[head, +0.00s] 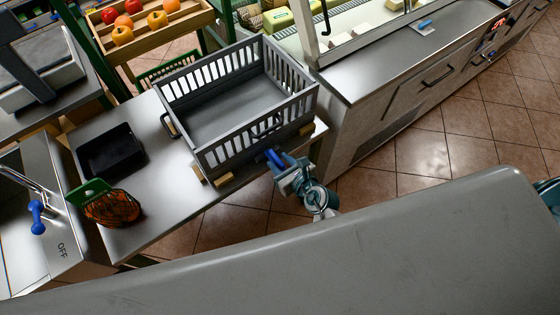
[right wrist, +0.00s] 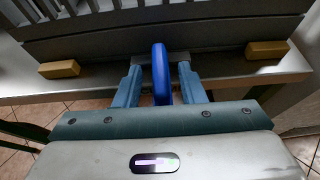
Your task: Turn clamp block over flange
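A blue lever or handle (right wrist: 160,75) stands upright at the front edge of the table below the grey slatted crate (right wrist: 160,38). A small grey metal piece (right wrist: 178,58) shows behind it; I cannot tell whether this is the clamp block. My right gripper (right wrist: 160,88) has one finger on each side of the blue handle, with a gap showing on both sides. In the head view, the right gripper (head: 279,166) reaches the table edge at the front of the crate (head: 222,154); the flange cannot be made out clearly. My left gripper is not in view.
Wooden blocks (right wrist: 59,69) (right wrist: 266,49) sit on the table edge at both sides of the handle. On the steel table (head: 165,205) are a black tray (head: 112,152) and a netted orange bag (head: 112,208). A glass-fronted counter (head: 365,80) stands right of the crate.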

